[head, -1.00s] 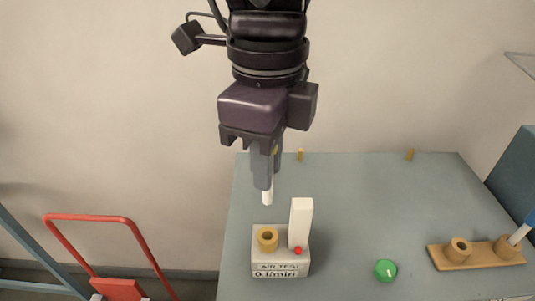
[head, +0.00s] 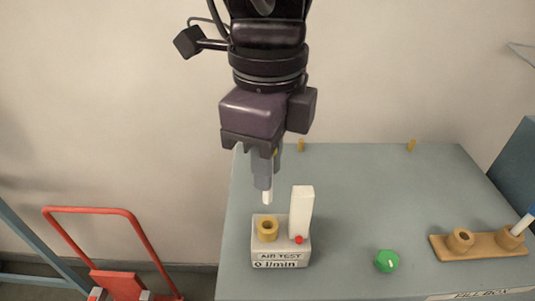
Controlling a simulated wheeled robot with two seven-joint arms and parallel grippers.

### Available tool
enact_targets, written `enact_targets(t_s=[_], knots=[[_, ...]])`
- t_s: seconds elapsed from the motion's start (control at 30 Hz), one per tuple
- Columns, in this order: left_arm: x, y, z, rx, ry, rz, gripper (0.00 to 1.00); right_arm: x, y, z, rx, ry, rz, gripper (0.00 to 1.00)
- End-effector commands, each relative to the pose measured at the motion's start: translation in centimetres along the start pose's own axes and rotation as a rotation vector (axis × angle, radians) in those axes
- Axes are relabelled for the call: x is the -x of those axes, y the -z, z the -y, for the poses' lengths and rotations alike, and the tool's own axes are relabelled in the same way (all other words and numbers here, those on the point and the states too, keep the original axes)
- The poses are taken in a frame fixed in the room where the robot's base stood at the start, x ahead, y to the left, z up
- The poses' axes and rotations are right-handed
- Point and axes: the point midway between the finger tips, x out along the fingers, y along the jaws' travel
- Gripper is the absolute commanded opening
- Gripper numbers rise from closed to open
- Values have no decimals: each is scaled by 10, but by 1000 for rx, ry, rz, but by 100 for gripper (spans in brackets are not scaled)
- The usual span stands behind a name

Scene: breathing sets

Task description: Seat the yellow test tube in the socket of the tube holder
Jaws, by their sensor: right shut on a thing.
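My right gripper (head: 263,180) points straight down and is shut on the yellow test tube. Only the tube's white lower end (head: 267,197) shows clearly below the fingers, with a small yellow patch beside them. The tube hangs upright, apart from and just above a tan ring socket (head: 267,229) on a white block labelled AIR TEST (head: 280,256). A tan two-socket holder (head: 480,246) lies at the right; its left socket is empty and a blue and white tube (head: 523,225) leans in its right one. I cannot tell which is the named tube holder. My left gripper is not in view.
A white upright post (head: 301,211) and a red button (head: 299,240) stand right of the tan ring. A green knob (head: 387,261) sits on the grey table (head: 350,190). A red-framed cart (head: 115,285) stands at the left. The table's middle is clear.

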Motion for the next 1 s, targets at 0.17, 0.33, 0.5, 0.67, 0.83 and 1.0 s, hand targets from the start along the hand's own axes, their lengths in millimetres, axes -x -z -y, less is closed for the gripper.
enact_targets(t_s=[0.17,0.33,0.5,0.67,0.83,1.0], knots=[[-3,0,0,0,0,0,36,-5,0,0,0,0,0,0],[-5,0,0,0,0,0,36,-9,0,0,1,0,0,0],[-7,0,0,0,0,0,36,-14,0,0,1,-1,0,0],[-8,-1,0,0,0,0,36,-18,0,0,1,-1,0,0],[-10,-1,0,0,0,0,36,-22,0,0,0,0,0,0],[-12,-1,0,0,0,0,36,-26,0,0,1,0,0,0]])
